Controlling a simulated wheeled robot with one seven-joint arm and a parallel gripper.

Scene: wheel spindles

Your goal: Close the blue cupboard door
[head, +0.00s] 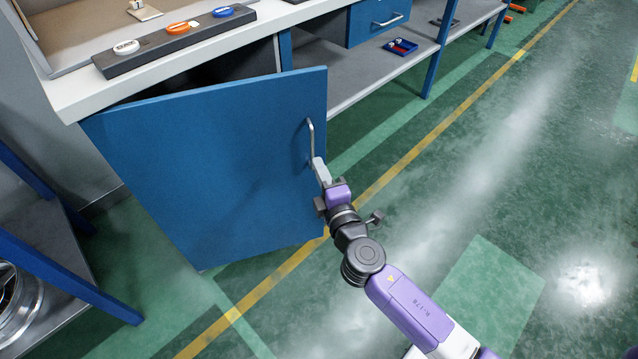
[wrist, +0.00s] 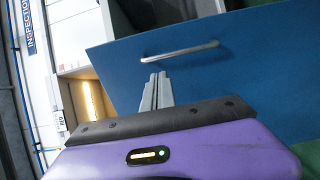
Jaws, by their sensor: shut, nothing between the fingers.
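The blue cupboard door (head: 205,160) stands open under the white worktop, swung out over the green floor. Its silver bar handle (head: 310,140) is near the door's right edge. My gripper (head: 319,165) is at the door's outer face, close to the lower end of the handle. In the wrist view my gripper (wrist: 156,88) has its two fingers together and empty, with the tips just below the handle (wrist: 180,51) against the blue door (wrist: 240,75). I cannot tell whether the fingertips touch the door. The cupboard's inside is mostly hidden behind the door.
The white worktop (head: 75,100) carries a dark strip (head: 175,42) with white, orange and blue discs. A blue drawer (head: 378,20) and a shelf with a small blue tray (head: 400,47) are to the right. A blue-framed rack (head: 60,265) stands at left. Floor at right is clear.

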